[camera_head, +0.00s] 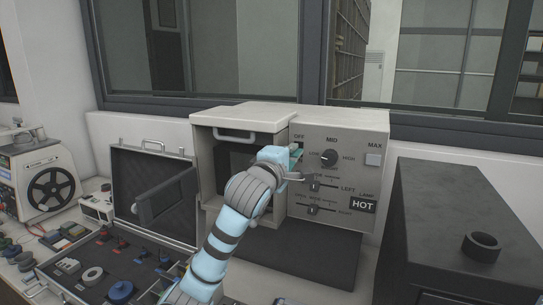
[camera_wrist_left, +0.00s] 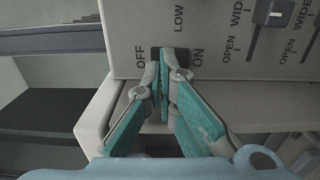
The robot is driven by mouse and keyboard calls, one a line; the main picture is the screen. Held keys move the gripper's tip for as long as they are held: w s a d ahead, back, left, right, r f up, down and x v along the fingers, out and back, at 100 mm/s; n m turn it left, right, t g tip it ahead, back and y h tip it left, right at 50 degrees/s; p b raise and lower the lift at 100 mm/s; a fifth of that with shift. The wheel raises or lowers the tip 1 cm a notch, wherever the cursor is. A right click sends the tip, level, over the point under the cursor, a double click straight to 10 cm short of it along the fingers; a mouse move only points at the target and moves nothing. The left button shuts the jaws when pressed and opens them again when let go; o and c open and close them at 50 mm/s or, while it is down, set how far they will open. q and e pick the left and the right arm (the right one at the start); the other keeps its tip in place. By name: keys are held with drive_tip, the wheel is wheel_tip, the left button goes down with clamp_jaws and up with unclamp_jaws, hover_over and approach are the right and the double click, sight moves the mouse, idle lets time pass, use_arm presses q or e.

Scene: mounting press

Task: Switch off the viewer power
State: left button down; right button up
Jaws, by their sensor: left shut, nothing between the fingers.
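The viewer (camera_head: 330,145) is a pale boxy unit with a control panel on its right side. Its power switch sits in a dark recess (camera_wrist_left: 156,53) between the OFF and ON labels in the wrist view. The switch lever is largely hidden by my fingers. My left gripper (camera_head: 297,156) is at the panel's left edge, just below the OFF label. In the wrist view its teal fingers (camera_wrist_left: 165,68) are shut and empty, with their tips at the recess. I cannot tell whether they touch the switch. My right gripper is not in view.
A HOT sign (camera_head: 362,205) is lower right. A dark box (camera_head: 455,225) stands at right. An open case (camera_head: 150,195) and a reel machine (camera_head: 42,185) are at left.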

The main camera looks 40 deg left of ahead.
use_arm(q)
drive_tip(key=r+b+v, duration=0.1)
drive_tip(key=r+v, duration=0.1)
drive_tip(key=v, duration=1)
drive_tip(key=shift+s, duration=0.25)
drive_tip(key=shift+d+r, duration=0.1)
drive_tip(key=shift+r, duration=0.05)
drive_tip(key=shift+w, duration=0.15)
